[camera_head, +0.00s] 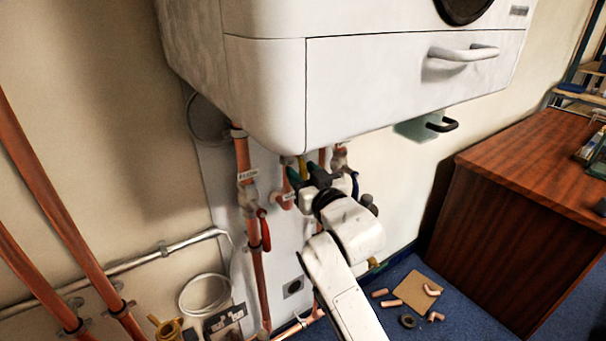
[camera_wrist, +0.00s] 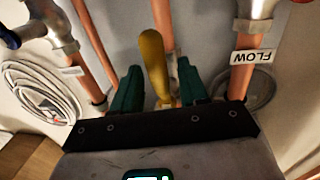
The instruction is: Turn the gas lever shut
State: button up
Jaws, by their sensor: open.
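The gas lever is a yellow handle (camera_wrist: 153,62) standing upright in the wrist view, in front of a copper pipe. In the head view only a small yellow piece (camera_head: 302,167) shows beneath the boiler, mostly hidden by my gripper. My gripper (camera_wrist: 158,88) is open, with one green finger on each side of the lever's lower part. I cannot tell whether either finger touches it. In the head view my gripper (camera_head: 304,172) reaches up among the pipes under the boiler.
The white boiler (camera_head: 400,85) hangs just above my gripper. A red lever (camera_head: 264,230) on the FLOW pipe is left of it; a blue lever (camera_head: 355,184) is close on its right. Copper offcuts (camera_head: 391,302) lie on the floor. A wooden desk (camera_head: 540,170) stands right.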

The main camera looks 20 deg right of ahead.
jog(key=shift+w, duration=0.2)
grip_shut()
dwell(0.3)
